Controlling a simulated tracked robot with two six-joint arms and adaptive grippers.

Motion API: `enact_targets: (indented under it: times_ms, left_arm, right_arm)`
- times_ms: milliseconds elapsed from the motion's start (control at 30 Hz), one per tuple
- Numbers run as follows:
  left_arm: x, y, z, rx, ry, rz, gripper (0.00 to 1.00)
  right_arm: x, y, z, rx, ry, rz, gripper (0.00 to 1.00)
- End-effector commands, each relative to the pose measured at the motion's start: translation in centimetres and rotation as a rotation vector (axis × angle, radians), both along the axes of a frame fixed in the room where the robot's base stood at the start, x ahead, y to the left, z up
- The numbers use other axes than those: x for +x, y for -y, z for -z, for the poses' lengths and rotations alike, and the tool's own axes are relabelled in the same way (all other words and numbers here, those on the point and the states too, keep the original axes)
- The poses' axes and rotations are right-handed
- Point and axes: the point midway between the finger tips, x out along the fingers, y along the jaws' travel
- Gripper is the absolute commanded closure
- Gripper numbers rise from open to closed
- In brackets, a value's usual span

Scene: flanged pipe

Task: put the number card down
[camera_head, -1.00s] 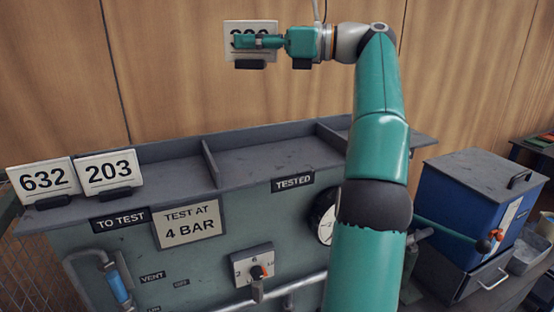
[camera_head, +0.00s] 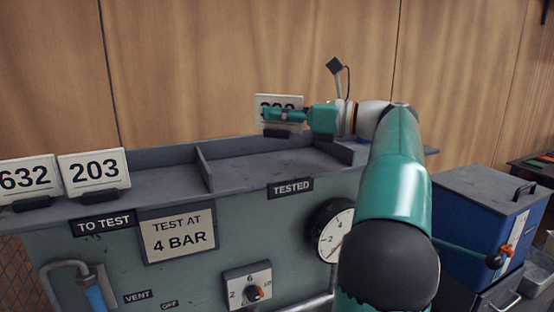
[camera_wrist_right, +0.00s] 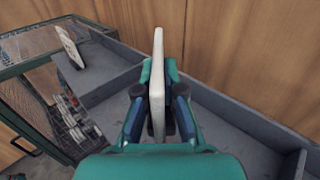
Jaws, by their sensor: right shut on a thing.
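My right gripper (camera_head: 285,115) is shut on a white number card (camera_head: 292,101) with a dark foot. The gripper's fingers cover most of the number. The card is upright, over the back of the tray section above the TESTED label (camera_head: 290,188); whether its foot touches the surface I cannot tell. In the right wrist view the card (camera_wrist_right: 158,80) is edge-on between the two fingers. Two other cards, 632 (camera_head: 26,180) and 203 (camera_head: 94,172), stand on the section above the TO TEST label (camera_head: 104,224). My left gripper is not in view.
A low divider (camera_head: 204,168) separates the two shelf sections. The TESTED section's bare floor (camera_head: 250,170) is clear in front of the held card. A gauge (camera_head: 332,230) and a knob (camera_head: 252,292) sit on the front panel. A blue box (camera_head: 470,215) stands at right.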

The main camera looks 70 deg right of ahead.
Motion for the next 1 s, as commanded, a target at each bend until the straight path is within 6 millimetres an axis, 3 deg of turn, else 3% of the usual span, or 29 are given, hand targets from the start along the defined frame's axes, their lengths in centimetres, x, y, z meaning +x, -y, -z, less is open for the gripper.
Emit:
enact_targets:
  times_ms: [100, 267, 533, 933, 1000]
  left_arm:
    - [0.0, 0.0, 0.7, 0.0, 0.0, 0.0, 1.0]
    - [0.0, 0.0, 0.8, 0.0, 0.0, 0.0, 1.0]
    - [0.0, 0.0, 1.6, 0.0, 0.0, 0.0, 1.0]
    - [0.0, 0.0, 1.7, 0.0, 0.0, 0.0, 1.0]
    - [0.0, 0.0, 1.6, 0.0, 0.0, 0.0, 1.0]
  right_arm:
    - [0.0, -0.1, 2.0, 0.001, 0.001, -0.001, 1.0]
    - [0.0, 0.0, 3.0, -0.001, 0.001, -0.001, 1.0]
    - [0.1, -0.1, 6.2, 0.001, 0.0, -0.002, 1.0]
    - [0.1, -0.1, 6.8, -0.001, 0.0, -0.002, 1.0]
    - [0.1, -0.1, 6.7, -0.001, 0.0, -0.002, 0.83]
